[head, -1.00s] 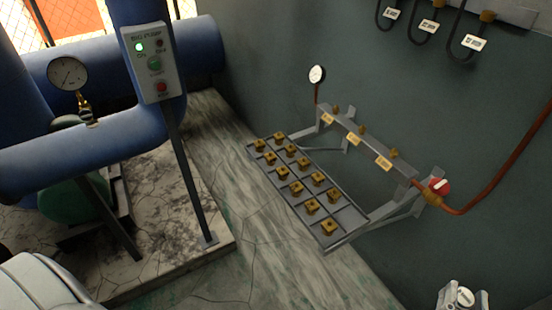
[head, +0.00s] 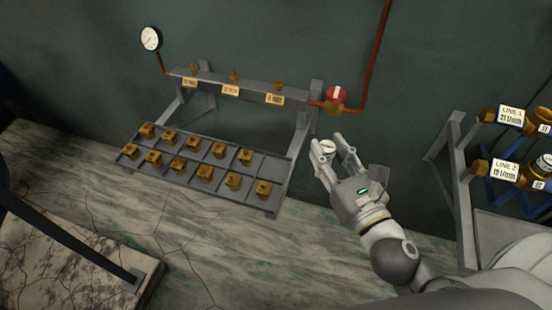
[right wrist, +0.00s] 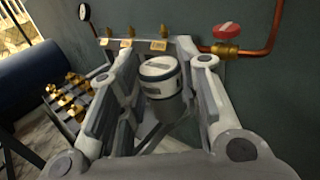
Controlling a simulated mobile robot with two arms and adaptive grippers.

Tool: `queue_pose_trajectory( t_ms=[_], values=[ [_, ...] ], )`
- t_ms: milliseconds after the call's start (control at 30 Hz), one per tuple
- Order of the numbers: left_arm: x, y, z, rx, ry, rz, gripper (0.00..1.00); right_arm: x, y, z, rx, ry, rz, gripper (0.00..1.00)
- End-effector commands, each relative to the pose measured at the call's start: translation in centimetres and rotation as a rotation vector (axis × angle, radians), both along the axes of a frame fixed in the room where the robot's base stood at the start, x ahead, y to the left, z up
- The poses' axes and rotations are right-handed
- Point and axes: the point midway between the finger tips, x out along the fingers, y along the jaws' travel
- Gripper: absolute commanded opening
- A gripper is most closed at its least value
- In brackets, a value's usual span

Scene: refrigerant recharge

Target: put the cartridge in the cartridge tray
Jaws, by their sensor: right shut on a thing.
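My right gripper (head: 331,152) is raised in front of the wall, to the right of a grey tray of brass pieces. It is shut on the cartridge, a short cylinder with a white top and a dark band, which shows upright between the fingers in the right wrist view (right wrist: 160,82). In the head view only its pale round top (head: 327,146) shows clearly. The grey compartmented tray (head: 245,194) juts from the wall and holds several brass pieces; I cannot tell whether it is the cartridge tray. My left gripper is not in view.
Above the tray is a labelled grey manifold (head: 222,88) with a gauge (head: 150,38) and a red-handled valve (head: 336,96). At right a rack holds brass fittings labelled LINE 1 (head: 510,116) and LINE 2. A cracked plinth (head: 60,265) is at lower left.

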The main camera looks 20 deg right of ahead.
Motion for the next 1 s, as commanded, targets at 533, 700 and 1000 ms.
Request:
queue_pose_trajectory(
  t_ms=[533, 700, 1000],
  values=[
    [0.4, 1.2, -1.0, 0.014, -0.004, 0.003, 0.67, 9.1, 4.7, -7.2, 0.002, 0.001, -0.001, 0.06],
    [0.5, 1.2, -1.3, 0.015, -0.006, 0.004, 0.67, 9.9, 5.1, -8.2, -0.001, -0.001, 0.000, 0.06],
    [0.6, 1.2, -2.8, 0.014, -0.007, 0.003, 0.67, 10.6, 5.5, -11.9, 0.001, 0.002, -0.001, 0.06]
  ],
)
